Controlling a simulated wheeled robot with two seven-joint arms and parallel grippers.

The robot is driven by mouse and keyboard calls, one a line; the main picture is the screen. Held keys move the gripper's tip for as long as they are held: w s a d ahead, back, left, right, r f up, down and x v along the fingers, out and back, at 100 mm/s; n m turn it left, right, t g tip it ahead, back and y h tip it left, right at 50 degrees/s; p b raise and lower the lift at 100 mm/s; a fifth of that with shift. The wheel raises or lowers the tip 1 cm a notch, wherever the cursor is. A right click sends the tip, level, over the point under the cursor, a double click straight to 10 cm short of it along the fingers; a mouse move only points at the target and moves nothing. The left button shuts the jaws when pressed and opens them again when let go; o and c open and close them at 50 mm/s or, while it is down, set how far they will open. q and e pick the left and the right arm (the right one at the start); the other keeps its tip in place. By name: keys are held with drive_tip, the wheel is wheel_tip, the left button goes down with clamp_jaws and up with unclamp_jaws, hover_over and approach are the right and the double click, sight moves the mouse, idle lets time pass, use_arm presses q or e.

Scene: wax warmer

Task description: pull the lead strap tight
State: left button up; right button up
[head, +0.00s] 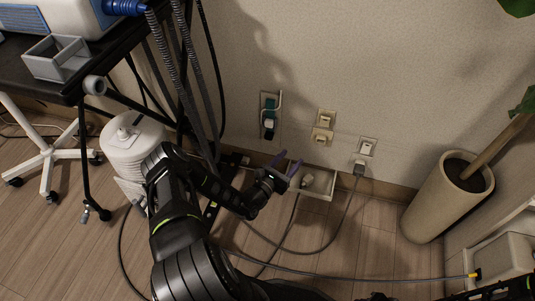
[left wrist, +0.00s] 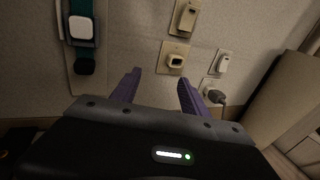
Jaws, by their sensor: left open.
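A teal strap (head: 270,104) with a pale buckle (head: 269,123) hangs on a wall plate above the floor; a black piece sits below it. In the left wrist view the strap (left wrist: 81,18), the buckle (left wrist: 82,32) and the black piece (left wrist: 85,67) are at upper left. My left gripper (head: 287,163) is open, its purple fingers apart with nothing visible between them. It is low by the wall, below and right of the strap, apart from it. In the left wrist view the fingers (left wrist: 159,76) point at the wall. Dark arm parts show at the bottom right; no right fingers show.
Wall outlets (head: 325,118) are right of the strap, one with a plugged grey cord (head: 359,168). An open tray (head: 318,190) is by the wall below my gripper. Cables cross the floor. A planter (head: 440,205) stands right; a black cart (head: 75,88) and white canister (head: 135,150) stand left.

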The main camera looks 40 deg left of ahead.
sight(268, 138)
use_arm(q)
drive_tip(key=s+a+f+n+y, duration=0.1)
drive_tip(key=a+n+y, duration=0.1)
drive_tip(key=a, duration=0.3)
drive_tip(key=s+a+f+n+y, duration=0.1)
drive_tip(key=a+n+y, duration=0.1)
drive_tip(key=a, duration=0.4)
drive_tip(key=shift+s+f+y+b, duration=0.2)
drive_tip(key=shift+f+y+b, duration=0.25)
drive_tip(key=shift+y, duration=0.45)
use_arm(e)
wheel_tip(268, 138, down, 2)
drive_tip(key=shift+w+f, duration=0.1)
drive_tip(key=shift+f, duration=0.05)
use_arm(q)
drive_tip(key=b+x, duration=0.3)
drive_tip(key=x, duration=0.4)
drive_tip(key=shift+f, duration=0.15)
drive_tip(key=shift+w+a, duration=0.1)
drive_tip(key=shift+w, duration=0.3)
use_arm(e)
drive_tip(key=f, duration=0.3)
drive_tip(key=shift+w+f, duration=0.25)
use_arm(q)
drive_tip(key=shift+c, duration=0.3)
clamp_jaws()
